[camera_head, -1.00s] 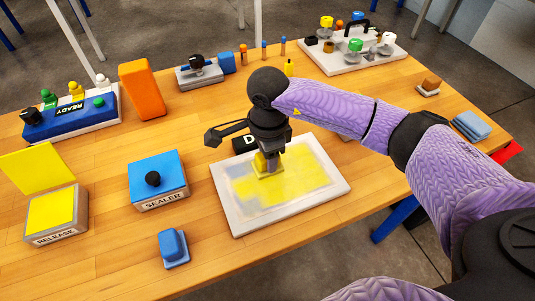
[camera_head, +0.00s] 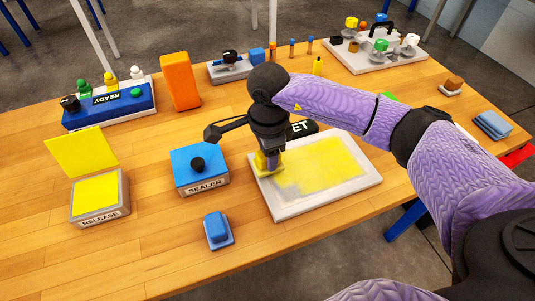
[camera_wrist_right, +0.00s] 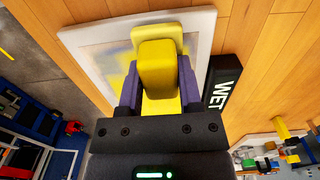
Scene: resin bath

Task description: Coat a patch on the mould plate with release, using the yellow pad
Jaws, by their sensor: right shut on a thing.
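The mould plate (camera_head: 368,176) is a pale rectangular slab on the table, with a broad yellow coated patch (camera_head: 325,165) and a greyer, thinner area at its near left. My right gripper (camera_head: 271,162) is over the plate's left end, shut on the yellow pad (camera_head: 262,163). In the right wrist view the pad (camera_wrist_right: 158,65) sits between the two purple fingers (camera_wrist_right: 160,90), over the plate (camera_wrist_right: 90,40). The pad looks to be on the plate's surface. The box labelled RELEASE (camera_head: 100,198) stands open at the left, yellow inside. My left gripper is not seen.
A closed blue SEALER box (camera_head: 200,170) and a blue pad (camera_head: 218,230) lie left of the plate. A black WET sign (camera_head: 302,128) stands behind the plate. A blue READY panel (camera_head: 110,105), an orange block (camera_head: 180,80) and a white tray (camera_head: 375,62) are farther back.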

